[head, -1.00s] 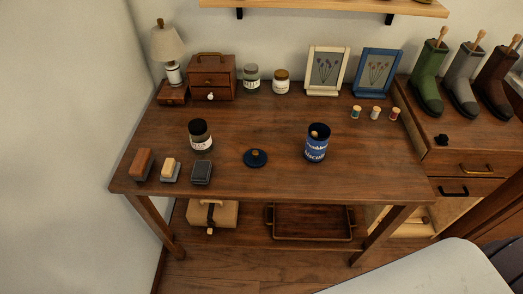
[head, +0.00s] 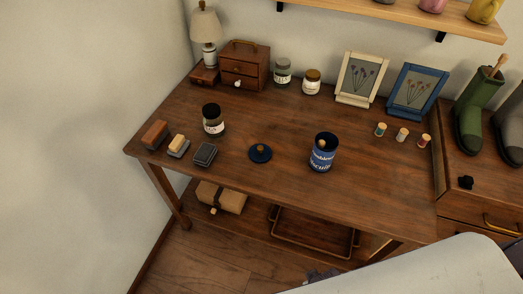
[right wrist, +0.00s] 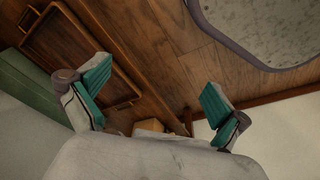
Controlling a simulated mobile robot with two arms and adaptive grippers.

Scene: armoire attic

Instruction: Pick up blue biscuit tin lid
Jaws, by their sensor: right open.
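The blue biscuit tin lid (head: 260,153) is a small round dark-blue disc with a brass-coloured knob. It lies flat on the wooden table (head: 230,110), in the middle of its front half. The open blue biscuit tin (head: 323,155) stands upright to its right, apart from it, with a small tan thing inside. My right gripper (right wrist: 155,100) is open and empty in the right wrist view, with teal finger pads. It points toward the floor and the table's lower shelf, away from the lid. My left gripper is not in view.
A tray (head: 310,235) sits on the lower shelf. Table around the lid is clear.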

